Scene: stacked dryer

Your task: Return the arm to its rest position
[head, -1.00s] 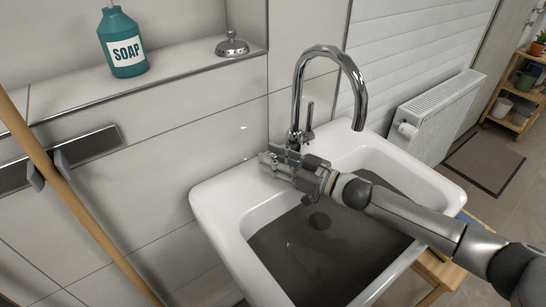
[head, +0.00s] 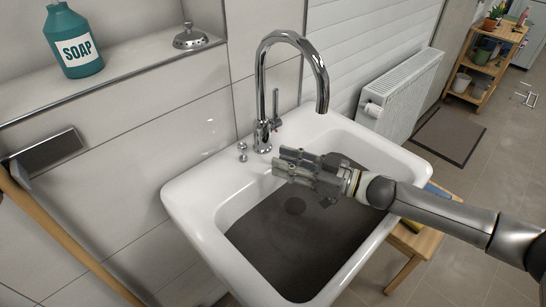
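My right arm comes in from the right edge. My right gripper (head: 279,161) hangs over the white sink (head: 178,189), above the dark basin and in front of the chrome faucet (head: 262,95). Its two fingers point left with a gap between them, and nothing shows between them. The gripper is apart from the faucet and its side lever (head: 276,105). A small chrome knob (head: 242,150) stands on the sink rim left of the faucet base. My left gripper is not in view.
A teal soap bottle (head: 74,45) and a chrome bell-like object (head: 190,38) stand on the wall ledge. A wooden pole (head: 70,245) leans at left. A radiator (head: 402,95), a wooden stool (head: 412,245) and a shelf (head: 485,65) stand at right. A dark mat (head: 448,136) lies on the floor.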

